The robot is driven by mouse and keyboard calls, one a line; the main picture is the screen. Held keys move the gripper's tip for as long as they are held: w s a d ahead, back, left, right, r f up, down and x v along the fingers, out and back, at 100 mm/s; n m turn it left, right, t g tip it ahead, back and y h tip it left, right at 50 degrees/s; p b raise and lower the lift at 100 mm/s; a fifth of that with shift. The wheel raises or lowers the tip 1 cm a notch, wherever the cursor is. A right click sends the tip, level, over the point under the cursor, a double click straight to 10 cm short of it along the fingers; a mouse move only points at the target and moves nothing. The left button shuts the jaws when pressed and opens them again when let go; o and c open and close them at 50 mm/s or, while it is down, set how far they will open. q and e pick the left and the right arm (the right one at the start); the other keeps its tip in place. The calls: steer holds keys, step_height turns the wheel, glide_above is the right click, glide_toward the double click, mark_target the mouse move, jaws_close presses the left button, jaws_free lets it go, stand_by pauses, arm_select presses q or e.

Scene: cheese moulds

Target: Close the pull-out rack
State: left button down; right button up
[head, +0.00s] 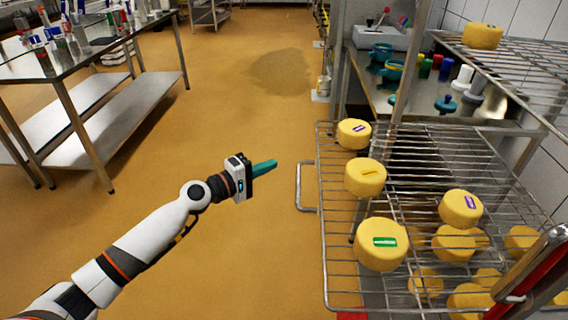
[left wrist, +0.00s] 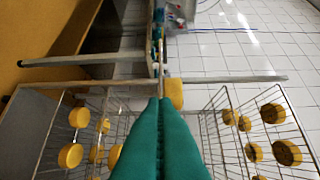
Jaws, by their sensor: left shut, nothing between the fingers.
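The pull-out rack (head: 322,230) is a wire shelf at the right of the head view, and it juts into the aisle past the upper shelf. A wire handle (head: 299,187) stands out from its left edge. Yellow cheeses (head: 380,244) with coloured labels sit on it. My left gripper (head: 268,165) is shut and empty, left of the handle with a visible gap, its teal fingers pointing right. In the left wrist view the shut fingers (left wrist: 160,130) point toward wire racking with cheeses. My right gripper is not in view.
A fixed wire shelf (head: 515,65) with one cheese is at upper right. Behind the rack is a steel counter (head: 425,97) with jars and bottles. A steel table (head: 110,120) stands at the left. The orange floor (head: 240,110) between is clear. A red and metal object (head: 530,272) is at lower right.

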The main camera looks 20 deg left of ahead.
arm_select(q)
steer(key=d+p, duration=0.1)
steer(key=d, duration=0.1)
steer(key=w+d, duration=0.1)
steer(key=d, duration=0.1)
steer(key=shift+w+d+f+p, duration=0.1)
steer(key=shift+w+f+p, duration=0.1)
steer(key=shift+p, duration=0.2)
steer(key=shift+d, duration=0.1)
